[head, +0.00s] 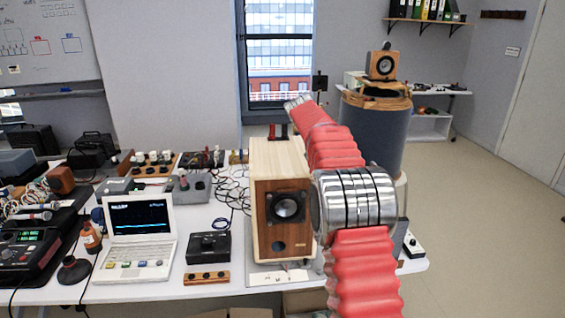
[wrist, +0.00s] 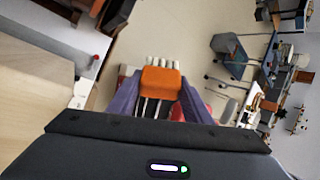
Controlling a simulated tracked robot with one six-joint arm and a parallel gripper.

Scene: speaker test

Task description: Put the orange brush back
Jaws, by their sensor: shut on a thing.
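In the wrist view, my gripper (wrist: 161,88) has its two purple fingers closed on the sides of the orange brush (wrist: 162,79). The brush shows an orange block with a pale, ribbed row along its far edge. Thin light rods show below the block, between the fingers. Beneath the brush I see only floor and blurred shapes, so it appears held in the air. In the head view, my red-sleeved arm rises beside the wooden loudspeaker (head: 283,206). The gripper and brush cannot be made out there.
The white table (head: 215,290) holds a laptop (head: 139,240), a black box (head: 208,247) and cables. Behind my arm stands a dark blue drum (head: 375,137) with a small speaker (head: 382,65) above it. Open floor (head: 480,230) lies to the right.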

